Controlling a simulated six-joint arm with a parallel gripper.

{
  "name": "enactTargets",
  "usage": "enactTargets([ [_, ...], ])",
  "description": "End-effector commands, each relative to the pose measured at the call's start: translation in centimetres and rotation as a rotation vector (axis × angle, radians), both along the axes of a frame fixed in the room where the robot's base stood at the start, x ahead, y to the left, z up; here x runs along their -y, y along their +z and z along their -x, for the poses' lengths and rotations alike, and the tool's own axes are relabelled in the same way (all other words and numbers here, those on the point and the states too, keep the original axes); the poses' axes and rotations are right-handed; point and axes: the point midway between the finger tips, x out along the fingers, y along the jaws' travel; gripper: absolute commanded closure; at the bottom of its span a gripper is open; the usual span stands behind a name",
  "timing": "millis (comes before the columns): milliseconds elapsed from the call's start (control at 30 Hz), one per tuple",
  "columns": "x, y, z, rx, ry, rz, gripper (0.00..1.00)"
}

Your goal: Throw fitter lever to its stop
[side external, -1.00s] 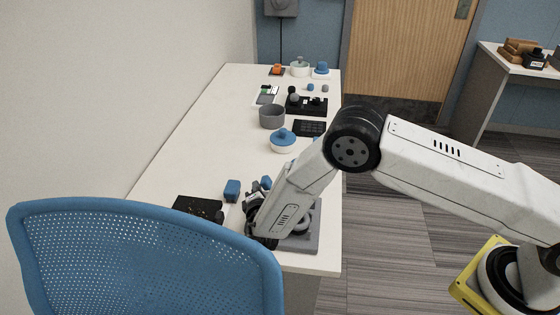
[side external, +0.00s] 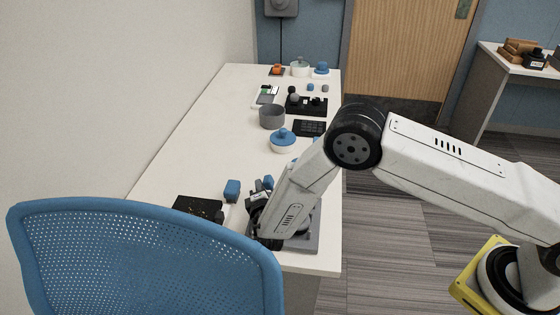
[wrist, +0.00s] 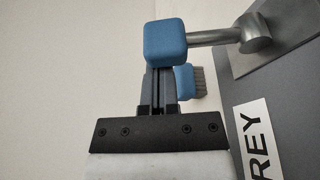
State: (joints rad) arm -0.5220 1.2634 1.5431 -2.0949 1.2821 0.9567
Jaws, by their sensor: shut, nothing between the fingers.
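The lever shows in the wrist view as a blue block-shaped knob (wrist: 165,43) on a metal rod (wrist: 215,36) that runs right to a round pivot on a grey plate. My gripper (wrist: 158,75) is shut and empty. Its fingers point up the picture, with their tips partly hidden behind the knob. I cannot tell whether they touch it. In the side view my gripper (side external: 258,205) is low over the near end of the bench, partly hidden by my arm. The grey base (side external: 308,243) lies beneath my arm.
A second blue piece with a grey ribbed end (wrist: 187,82) sits beside the fingers. A dark tray (side external: 198,207) and a blue block (side external: 232,189) are left of my gripper. A blue chair (side external: 140,255) stands in front. Pots and devices line the far bench (side external: 205,130).

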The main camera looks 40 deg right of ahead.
Motion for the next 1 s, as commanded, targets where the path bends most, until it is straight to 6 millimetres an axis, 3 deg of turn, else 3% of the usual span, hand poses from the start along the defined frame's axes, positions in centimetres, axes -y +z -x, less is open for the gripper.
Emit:
enactTargets([
  [500,2.0,1.2,1.9,0.264,-0.002,-0.263,1.00],
  [1000,4.0,1.3,3.9,0.259,-0.001,-0.258,1.00],
])
